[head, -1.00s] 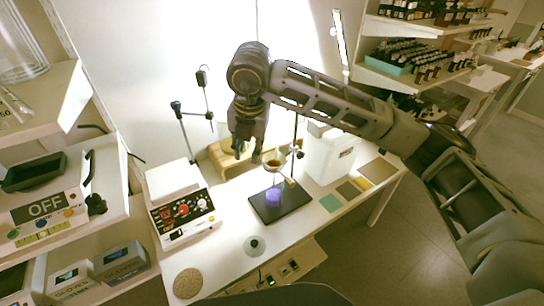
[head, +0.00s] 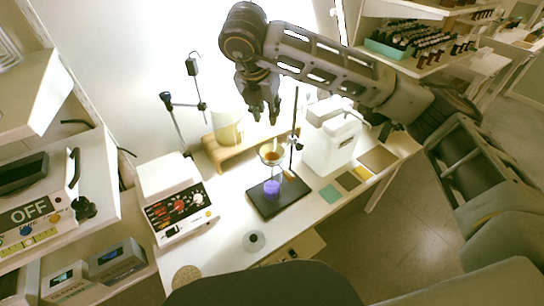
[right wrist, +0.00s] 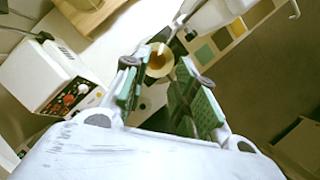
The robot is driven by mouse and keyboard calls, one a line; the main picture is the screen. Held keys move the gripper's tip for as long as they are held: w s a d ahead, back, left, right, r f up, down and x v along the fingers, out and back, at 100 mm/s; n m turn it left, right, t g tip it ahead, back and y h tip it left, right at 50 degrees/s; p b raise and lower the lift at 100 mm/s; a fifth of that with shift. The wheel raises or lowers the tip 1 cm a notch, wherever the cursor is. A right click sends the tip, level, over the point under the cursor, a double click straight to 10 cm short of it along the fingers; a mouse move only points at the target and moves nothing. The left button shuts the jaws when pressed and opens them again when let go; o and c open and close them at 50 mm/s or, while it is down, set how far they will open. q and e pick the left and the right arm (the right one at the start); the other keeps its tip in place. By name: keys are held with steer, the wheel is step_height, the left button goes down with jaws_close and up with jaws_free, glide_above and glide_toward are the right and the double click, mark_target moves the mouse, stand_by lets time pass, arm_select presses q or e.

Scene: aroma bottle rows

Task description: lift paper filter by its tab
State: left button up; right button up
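The brown paper filter (head: 272,156) sits in a glass funnel held on a ring stand in the head view. In the right wrist view the filter (right wrist: 157,66) shows beyond my fingertips. My left gripper is not in view.
Under the funnel, a vessel with purple contents (head: 272,188) stands on the black stand base (head: 262,206). The stand's rod (head: 295,125) rises just right of the funnel. A white container (head: 330,145) is to the right, a hotplate-like device (head: 180,213) to the left, and a wooden rack (head: 232,154) behind.

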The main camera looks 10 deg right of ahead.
glide_above(272, 155)
steer(key=w, duration=0.2)
step_height(272, 155, down, 7)
steer(key=shift+s+f+p, duration=0.1)
steer(key=shift+f+p, duration=0.1)
steer(key=shift+p, duration=0.2)
steer(key=shift+d+f, duration=0.2)
steer(key=shift+f, duration=0.35)
steer(key=p+x, duration=0.1)
steer(key=x, duration=0.1)
steer(key=shift+d+f, duration=0.15)
steer(key=shift+f, duration=0.25)
steer(key=shift+w+d+f, duration=0.1)
steer(key=shift+w+f, duration=0.15)
steer(key=shift+f, duration=0.45)
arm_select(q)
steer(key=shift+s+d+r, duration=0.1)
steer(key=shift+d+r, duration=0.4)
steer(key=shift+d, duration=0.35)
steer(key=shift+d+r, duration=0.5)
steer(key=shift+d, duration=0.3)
